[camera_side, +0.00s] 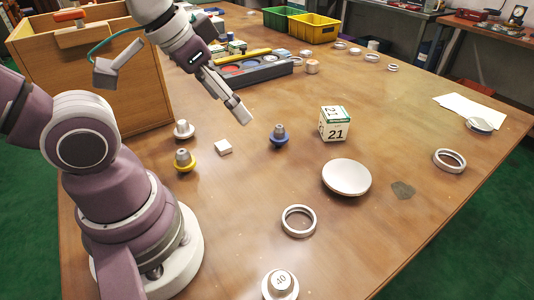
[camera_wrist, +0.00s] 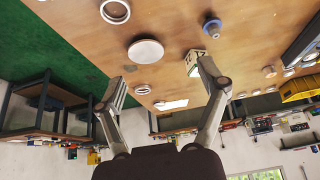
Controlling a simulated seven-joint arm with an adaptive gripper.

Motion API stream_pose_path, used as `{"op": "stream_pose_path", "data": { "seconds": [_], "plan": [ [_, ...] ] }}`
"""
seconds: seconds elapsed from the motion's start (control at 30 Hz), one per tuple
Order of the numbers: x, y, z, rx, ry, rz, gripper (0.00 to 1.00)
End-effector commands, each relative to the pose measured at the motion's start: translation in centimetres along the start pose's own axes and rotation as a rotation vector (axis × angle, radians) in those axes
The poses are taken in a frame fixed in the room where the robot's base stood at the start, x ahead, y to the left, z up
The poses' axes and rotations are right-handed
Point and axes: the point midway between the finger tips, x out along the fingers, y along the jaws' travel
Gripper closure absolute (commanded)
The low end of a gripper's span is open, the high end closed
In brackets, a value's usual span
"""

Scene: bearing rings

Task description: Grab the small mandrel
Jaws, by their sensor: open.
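Several flanged, stepped plugs that look like mandrels stand upright on the wooden table. One has a blue flange (camera_side: 278,135), one a yellow flange (camera_side: 183,161), one is pale grey (camera_side: 184,130), and one marked 40 (camera_side: 280,284) stands at the front edge. I cannot tell for sure which is the small mandrel. The blue one also shows in the wrist view (camera_wrist: 212,28). My gripper (camera_side: 242,112) is in the air above the table, up and left of the blue plug, apart from it. In the wrist view my gripper (camera_wrist: 166,86) has its fingers wide apart and holds nothing.
A wooden cabinet (camera_side: 135,95) stands at left. A grey tray (camera_side: 255,75) lies behind my gripper. Bare table surrounds the plugs.

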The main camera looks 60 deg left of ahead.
Motion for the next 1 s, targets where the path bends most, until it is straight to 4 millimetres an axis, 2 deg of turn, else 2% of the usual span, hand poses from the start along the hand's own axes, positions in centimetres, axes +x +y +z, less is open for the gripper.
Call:
{"op": "stream_pose_path", "data": {
  "seconds": [0.1,0.37,0.47,0.57,0.63,0.73,0.8,0.9,1.0],
  "plan": [
    [0.0,0.0,0.0,0.000,0.000,0.000,0.11],
    [0.0,0.0,0.0,-0.004,-0.001,-0.001,0.11],
    [0.1,-1.0,-1.0,-0.090,-0.032,-0.020,0.11],
    [0.8,-4.2,-3.1,-0.320,-0.103,-0.070,0.11],
    [1.8,-7.8,-4.2,-0.523,-0.159,-0.116,0.11],
    [3.5,-13.7,-4.2,-0.810,-0.232,-0.187,0.11],
    [4.8,-17.9,-3.0,-1.001,-0.278,-0.237,0.11],
    [6.4,-22.9,0.0,-1.227,-0.335,-0.300,0.11],
    [7.4,-26.0,2.9,-1.377,-0.373,-0.342,0.11]
  ]
}}
